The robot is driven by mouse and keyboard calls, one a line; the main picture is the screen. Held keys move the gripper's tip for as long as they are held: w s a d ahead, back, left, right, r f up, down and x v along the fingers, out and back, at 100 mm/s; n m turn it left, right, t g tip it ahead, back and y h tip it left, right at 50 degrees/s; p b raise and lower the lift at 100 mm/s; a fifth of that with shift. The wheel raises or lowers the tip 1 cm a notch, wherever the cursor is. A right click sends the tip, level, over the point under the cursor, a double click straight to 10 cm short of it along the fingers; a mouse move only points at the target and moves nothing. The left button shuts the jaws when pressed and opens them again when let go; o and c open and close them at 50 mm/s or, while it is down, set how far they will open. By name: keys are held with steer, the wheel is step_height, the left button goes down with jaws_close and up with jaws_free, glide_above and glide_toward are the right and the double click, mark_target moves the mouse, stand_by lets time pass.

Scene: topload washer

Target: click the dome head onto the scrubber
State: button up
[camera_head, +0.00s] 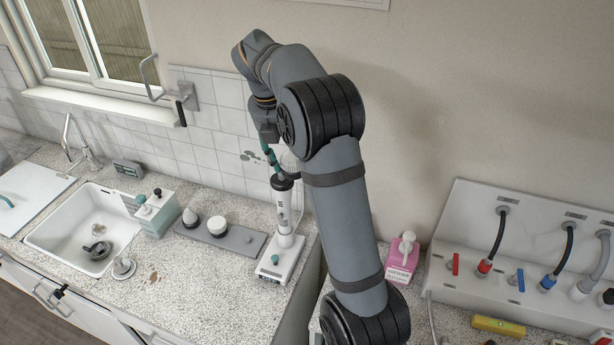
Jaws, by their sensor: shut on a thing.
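The scrubber (284,209) is a white handle with dark markings and a black top end. It stands upright in a white base (268,271) at the counter's right end. My gripper (277,170) is just above the scrubber's top end, with its teal fingers angled down. It is shut on a pale, rounded piece (288,158), which looks like the dome head and is partly hidden behind my arm. I cannot tell whether this piece touches the scrubber's top or hangs just above it.
A grey tray (243,240) left of the base carries a cone-shaped head (190,217) and a round flat head (217,225). A sink (78,243) and teal-and-white caddy (158,214) are further left. A pink bottle (402,259) stands to the right.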

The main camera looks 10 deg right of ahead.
steer(key=w+a+r+n, duration=0.1)
steer(key=w+r+n, duration=0.1)
steer(key=w+a+r+n+p, duration=0.1)
steer(key=r+n, duration=0.1)
steer(key=shift+w+a+n+t+y, duration=0.2)
steer(key=shift+w+n+t+y, duration=0.1)
steer(key=shift+w+n+y, duration=0.1)
steer(key=shift+f+b, duration=1.85)
steer(key=shift+f, duration=1.1)
steer(key=shift+p, duration=1.15)
steer(key=shift+f+b, duration=0.8)
steer(key=shift+f, duration=0.7)
steer(key=o, duration=1.1)
steer(key=shift+r, duration=0.1)
steer(key=shift+o, duration=0.5)
